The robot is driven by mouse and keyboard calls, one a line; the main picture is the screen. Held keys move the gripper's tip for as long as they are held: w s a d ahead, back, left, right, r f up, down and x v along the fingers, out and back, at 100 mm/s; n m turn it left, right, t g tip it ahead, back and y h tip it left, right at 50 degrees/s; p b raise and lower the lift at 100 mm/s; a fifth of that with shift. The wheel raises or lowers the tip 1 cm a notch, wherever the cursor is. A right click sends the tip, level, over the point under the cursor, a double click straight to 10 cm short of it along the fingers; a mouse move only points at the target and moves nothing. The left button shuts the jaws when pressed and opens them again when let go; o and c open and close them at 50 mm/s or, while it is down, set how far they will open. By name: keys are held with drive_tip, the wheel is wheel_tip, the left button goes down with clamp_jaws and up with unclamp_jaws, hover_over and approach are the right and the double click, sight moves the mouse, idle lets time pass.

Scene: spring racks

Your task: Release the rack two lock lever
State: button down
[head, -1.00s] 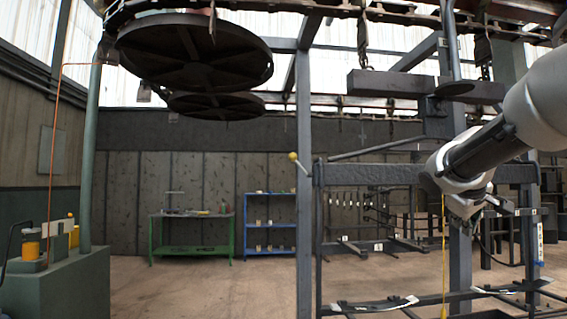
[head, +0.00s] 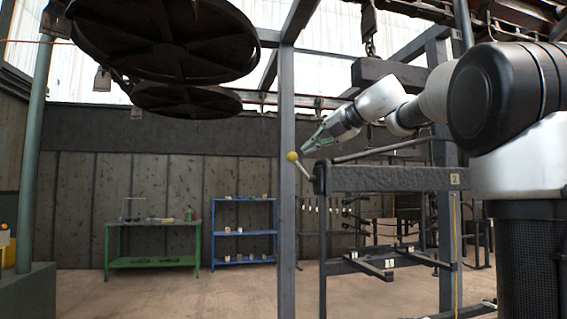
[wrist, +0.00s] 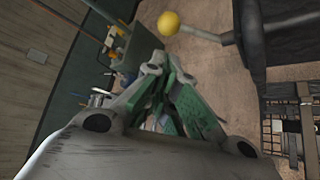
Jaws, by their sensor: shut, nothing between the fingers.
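The lock lever (head: 301,169) is a short grey rod with a yellow ball knob (head: 292,156). It slants up and left from the left end of the dark rack beam (head: 400,178), whose plate reads 2. My gripper (head: 308,149) is shut and empty, its tips close to the knob in the head view. Whether they touch cannot be told there. In the wrist view the knob (wrist: 168,22) and lever (wrist: 205,38) lie above and right of my gripper's tips (wrist: 157,66), with a visible gap. Nothing of the lever is between the fingers.
A grey post (head: 287,220) stands just left of the lever. A heavy dark block (head: 388,73) hangs on a chain above the beam. Round dark plates (head: 165,35) hang at upper left. A green bench (head: 150,262) and blue shelf (head: 243,262) stand behind open floor.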

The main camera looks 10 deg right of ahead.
sight(291, 160)
drive_tip(key=shift+s+a+f+n+g+y, duration=0.15)
drive_tip(key=shift+s+a+f+n+g, duration=0.1)
drive_tip(key=shift+s+a+f+g, duration=0.2)
drive_tip(key=shift+s+a+f+n+g+y, duration=0.2)
drive_tip(key=shift+s+a+n+g, duration=0.1)
drive_tip(key=shift+s, duration=0.2)
drive_tip(key=shift+w+a+f, duration=0.4)
drive_tip(key=shift+w+a, duration=0.1)
drive_tip(key=shift+w, duration=0.95)
drive_tip(key=shift+w+a+f, duration=0.35)
drive_tip(key=shift+w+a, duration=0.1)
drive_tip(key=shift+w, duration=1)
drive_tip(key=shift+w+a+f, duration=0.4)
drive_tip(key=shift+w+a, duration=0.1)
drive_tip(key=shift+w, duration=0.95)
